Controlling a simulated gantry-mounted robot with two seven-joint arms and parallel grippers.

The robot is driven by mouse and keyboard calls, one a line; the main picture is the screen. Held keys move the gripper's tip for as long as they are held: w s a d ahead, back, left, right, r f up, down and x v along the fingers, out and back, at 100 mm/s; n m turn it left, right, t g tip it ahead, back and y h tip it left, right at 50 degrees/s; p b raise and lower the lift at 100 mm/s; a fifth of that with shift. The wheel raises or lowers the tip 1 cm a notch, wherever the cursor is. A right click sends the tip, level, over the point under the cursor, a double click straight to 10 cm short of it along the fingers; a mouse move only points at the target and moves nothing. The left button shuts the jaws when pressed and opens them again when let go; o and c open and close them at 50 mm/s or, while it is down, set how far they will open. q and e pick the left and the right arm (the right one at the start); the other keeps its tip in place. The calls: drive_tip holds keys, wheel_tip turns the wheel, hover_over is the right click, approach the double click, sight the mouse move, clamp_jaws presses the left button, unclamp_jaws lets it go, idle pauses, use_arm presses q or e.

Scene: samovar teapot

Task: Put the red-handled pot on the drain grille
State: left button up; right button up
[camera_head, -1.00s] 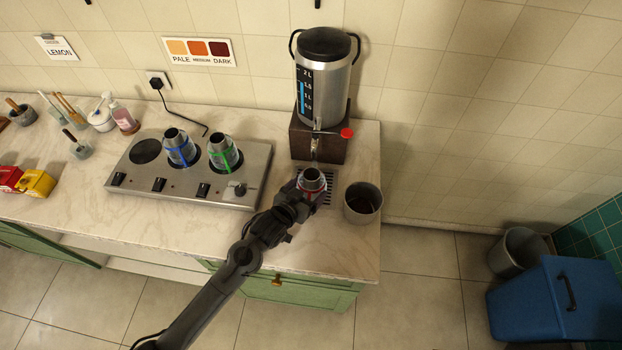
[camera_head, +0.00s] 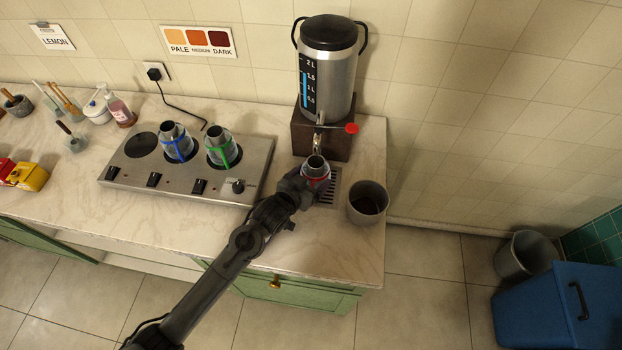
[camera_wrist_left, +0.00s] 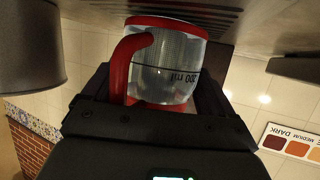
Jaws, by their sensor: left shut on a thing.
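The red-handled pot (camera_head: 316,171) is a small clear pot with a red band and a dark top opening. My left gripper (camera_head: 308,182) is shut on it, holding it below the samovar's tap. In the left wrist view the pot (camera_wrist_left: 165,75) sits between the fingers, its red handle toward the camera and a ml mark on its wall. The drain grille (camera_head: 331,190) is a slotted plate under the samovar, partly hidden by the pot and gripper. I cannot tell whether the pot's base touches it. My right gripper is not in view.
A grey bin-like container (camera_head: 368,203) is close on the right. A hotplate (camera_head: 190,183) with blue and green pots stands left.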

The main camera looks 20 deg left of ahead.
use_arm(q)
drive_tip(key=shift+f, duration=0.1)
drive_tip(key=o, duration=1.1)
drive_tip(key=shift+f, duration=0.1)
drive_tip(key=shift+c, duration=0.2)
drive_tip(key=shift+s+r, duration=0.15)
drive_tip(key=shift+r, duration=0.05)
drive_tip(key=p+v, duration=0.2)
drive_tip(key=v, duration=1)
drive_tip(key=s+f+g, duration=0.1)
drive_tip(key=s, duration=0.2)
drive_tip(key=s+f+g+y, duration=0.1)
drive_tip(key=s+f+g, duration=0.1)
drive_tip(key=s, duration=0.2)
drive_tip(key=s+f+g, duration=0.1)
drive_tip(key=s+g, duration=0.1)
drive_tip(key=s, duration=0.1)
drive_tip(key=shift+s+a+f+y, duration=0.2)
drive_tip(key=shift+a+y, duration=0.1)
drive_tip(key=shift+a, duration=0.1)
drive_tip(key=s+a+g, duration=0.1)
drive_tip(key=s+g, duration=0.3)
drive_tip(key=s, duration=0.7)
drive_tip(key=shift+s+f+g+y, duration=0.3)
drive_tip(key=shift+s+f+g, duration=0.05)
drive_tip(key=shift+f+g, duration=0.1)
